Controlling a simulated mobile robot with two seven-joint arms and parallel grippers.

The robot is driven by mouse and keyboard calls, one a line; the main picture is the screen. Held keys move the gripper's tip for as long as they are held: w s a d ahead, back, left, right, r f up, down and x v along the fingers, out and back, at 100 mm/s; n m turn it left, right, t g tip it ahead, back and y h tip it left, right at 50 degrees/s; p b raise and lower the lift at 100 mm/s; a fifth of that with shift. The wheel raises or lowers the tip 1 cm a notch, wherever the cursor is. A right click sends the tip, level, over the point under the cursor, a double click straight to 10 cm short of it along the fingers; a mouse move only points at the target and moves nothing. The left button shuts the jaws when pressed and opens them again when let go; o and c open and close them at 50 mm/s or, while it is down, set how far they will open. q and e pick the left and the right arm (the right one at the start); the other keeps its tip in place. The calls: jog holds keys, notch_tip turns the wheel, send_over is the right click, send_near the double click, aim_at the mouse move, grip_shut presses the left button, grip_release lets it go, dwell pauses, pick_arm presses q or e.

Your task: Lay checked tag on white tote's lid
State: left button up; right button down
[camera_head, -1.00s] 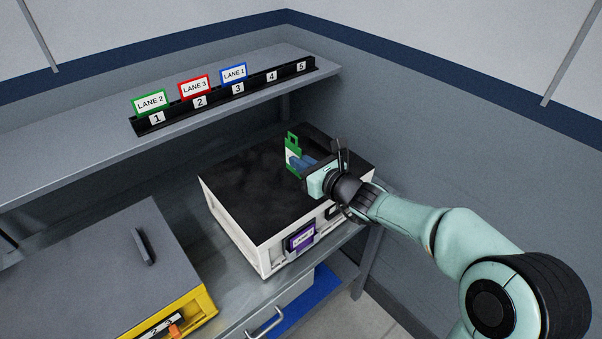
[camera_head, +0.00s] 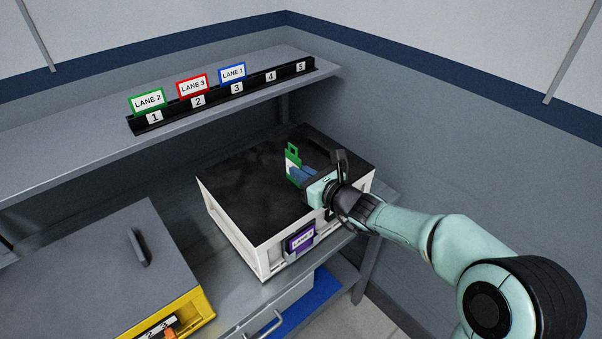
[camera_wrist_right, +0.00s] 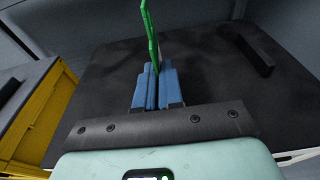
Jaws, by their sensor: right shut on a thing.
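The white tote (camera_head: 235,240) stands on the bench with a flat black lid (camera_head: 250,195). A tag with a green border (camera_head: 292,165) is above the lid's right part in the head view. My right gripper (camera_head: 304,174) is shut on this tag with its blue fingers. In the right wrist view the tag (camera_wrist_right: 149,30) shows nearly edge-on, upright between the fingers (camera_wrist_right: 154,85), with the lid (camera_wrist_right: 105,80) behind it. I cannot tell whether its lower edge touches the lid. Any checked marking is not readable. My left gripper is not in view.
A purple-framed lane card (camera_head: 302,239) is on the tote's front. A yellow tote (camera_head: 190,310) with a grey lid stands at left. A shelf behind holds a black rack (camera_head: 222,97) with green, red and blue lane cards. The lid's left part is clear.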

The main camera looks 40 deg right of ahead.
jog(key=c, duration=1.3)
grip_release()
jog(key=shift+r+p, duration=0.25)
jog(key=shift+p, duration=0.05)
jog(key=shift+r+p, duration=0.5)
jog(key=shift+r, duration=0.05)
jog(key=s, duration=0.4)
jog(key=s+r, duration=0.1)
jog(key=s, duration=0.3)
jog(key=s+d, duration=0.1)
jog(key=s, duration=0.3)
jog(key=shift+r+b, duration=0.3)
jog(key=shift+b, duration=0.05)
